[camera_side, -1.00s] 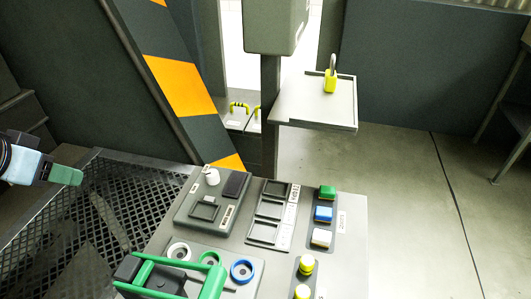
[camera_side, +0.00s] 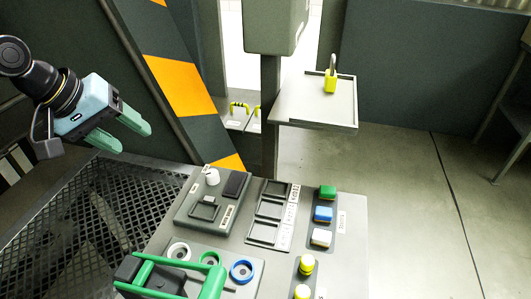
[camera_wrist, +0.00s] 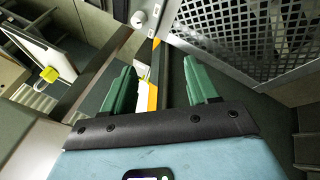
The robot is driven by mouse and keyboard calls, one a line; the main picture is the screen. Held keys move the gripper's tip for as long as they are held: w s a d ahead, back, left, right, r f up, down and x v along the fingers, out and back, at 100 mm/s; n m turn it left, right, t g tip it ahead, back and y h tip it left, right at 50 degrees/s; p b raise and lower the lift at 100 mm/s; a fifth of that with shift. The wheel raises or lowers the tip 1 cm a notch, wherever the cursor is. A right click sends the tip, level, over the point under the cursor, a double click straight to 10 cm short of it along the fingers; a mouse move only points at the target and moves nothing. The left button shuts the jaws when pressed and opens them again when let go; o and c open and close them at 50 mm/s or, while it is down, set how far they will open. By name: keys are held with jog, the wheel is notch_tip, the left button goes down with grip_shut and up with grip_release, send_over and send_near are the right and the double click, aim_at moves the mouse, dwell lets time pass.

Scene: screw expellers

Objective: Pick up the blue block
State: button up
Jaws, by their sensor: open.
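The blue block (camera_side: 323,214) sits on a dark strip at the right of the grey panel in the side view. It lies between a green block (camera_side: 327,192) and a white block (camera_side: 321,237). My gripper (camera_side: 134,133) is at the upper left in the side view, above the mesh and well away from the blocks. Its two green fingers are apart with nothing between them. They also show in the wrist view (camera_wrist: 162,85), where I cannot make out the blue block.
The grey panel (camera_side: 345,270) also carries a knob (camera_side: 212,177), square recesses (camera_side: 268,209), rings (camera_side: 242,270), yellow buttons (camera_side: 306,264) and a green handle (camera_side: 160,262). A shelf (camera_side: 300,112) holds a yellow padlock (camera_side: 331,82). A striped beam (camera_side: 180,85) stands behind. Black mesh (camera_side: 75,235) lies left.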

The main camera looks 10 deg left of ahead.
jog(key=w+d+f+n+g+h, duration=0.1)
jog(key=w+d+n, duration=0.2)
jog(key=d, duration=0.4)
jog(key=w+d+f+n+g+h, duration=0.1)
jog(key=w+d+n+g, duration=0.2)
jog(key=d, duration=0.4)
jog(key=n+g+h, duration=0.2)
jog(key=n, duration=0.4)
send_near(323, 211)
jog(key=x, duration=0.3)
jog(key=shift+s+d+f, duration=0.1)
jog(key=shift+s+f, duration=0.05)
jog(key=shift+f, duration=0.2)
jog(key=shift+x, duration=2.55)
jog(key=shift+d, duration=0.15)
jog(key=shift+r, duration=0.1)
grip_shut()
